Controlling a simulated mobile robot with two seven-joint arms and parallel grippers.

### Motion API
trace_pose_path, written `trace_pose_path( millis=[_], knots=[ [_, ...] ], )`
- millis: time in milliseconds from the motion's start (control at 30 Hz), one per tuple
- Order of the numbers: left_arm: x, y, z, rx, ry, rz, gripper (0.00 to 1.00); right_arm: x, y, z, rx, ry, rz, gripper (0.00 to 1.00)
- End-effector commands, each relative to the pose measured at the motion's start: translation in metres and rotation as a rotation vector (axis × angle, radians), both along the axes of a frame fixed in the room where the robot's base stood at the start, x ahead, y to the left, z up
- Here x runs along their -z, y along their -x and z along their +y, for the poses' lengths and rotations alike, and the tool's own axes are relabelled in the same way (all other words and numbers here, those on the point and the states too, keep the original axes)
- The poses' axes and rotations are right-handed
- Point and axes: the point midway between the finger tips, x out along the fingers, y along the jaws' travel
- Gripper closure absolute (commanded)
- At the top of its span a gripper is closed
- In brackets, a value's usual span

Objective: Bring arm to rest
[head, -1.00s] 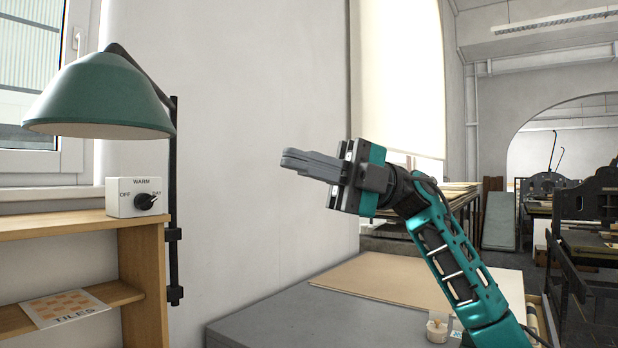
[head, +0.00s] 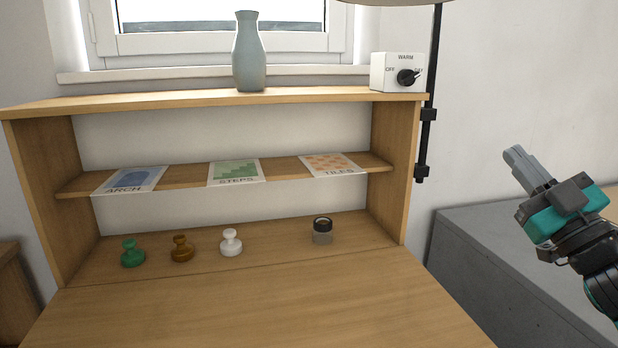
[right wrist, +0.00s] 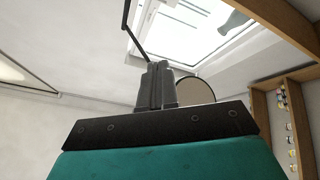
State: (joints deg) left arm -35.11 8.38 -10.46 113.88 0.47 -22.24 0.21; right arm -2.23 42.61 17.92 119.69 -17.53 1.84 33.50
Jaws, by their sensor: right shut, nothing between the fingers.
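My right gripper (head: 526,168) is at the right of the head view, its grey fingers together and pointing up and to the left. It is empty and held in the air, in front of the pale wall and beside the shelf unit. In the right wrist view its closed fingers (right wrist: 157,86) point up toward the window, and nothing is between them. My left gripper is not in the head view.
A wooden shelf desk (head: 270,290) holds several stamps, a small jar (head: 322,231) and cards. A grey-blue vase (head: 249,55) and a dial box (head: 398,72) stand on top. A lamp post (head: 430,110) rises near the gripper. A grey cabinet (head: 490,245) is below right.

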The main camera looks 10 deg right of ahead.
Motion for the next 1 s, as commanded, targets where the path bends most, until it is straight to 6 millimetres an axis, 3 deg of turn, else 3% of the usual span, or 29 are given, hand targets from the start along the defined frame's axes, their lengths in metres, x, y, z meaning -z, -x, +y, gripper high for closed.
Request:
trace_pose_path(
  millis=[33,133,233,400,500,700,1000],
  knots=[
    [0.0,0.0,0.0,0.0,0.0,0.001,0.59,0.035,-0.004,0.001,0.053,-0.07,0.095,1.0],
    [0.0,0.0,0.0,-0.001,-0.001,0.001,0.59,0.102,-0.005,0.005,0.162,-0.175,0.297,1.0],
    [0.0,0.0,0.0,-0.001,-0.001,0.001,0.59,0.171,0.008,0.017,0.255,-0.257,0.526,1.0],
    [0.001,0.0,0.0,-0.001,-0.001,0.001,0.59,0.279,0.06,0.055,0.357,-0.337,0.953,1.0],
    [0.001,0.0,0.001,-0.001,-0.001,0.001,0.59,0.321,0.097,0.08,0.377,-0.351,1.168,1.0],
    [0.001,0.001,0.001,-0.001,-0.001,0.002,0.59,0.365,0.157,0.12,0.367,-0.345,1.473,1.0],
    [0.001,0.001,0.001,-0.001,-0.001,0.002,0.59,0.389,0.235,0.171,0.294,-0.311,1.816,1.0]
  ],
)
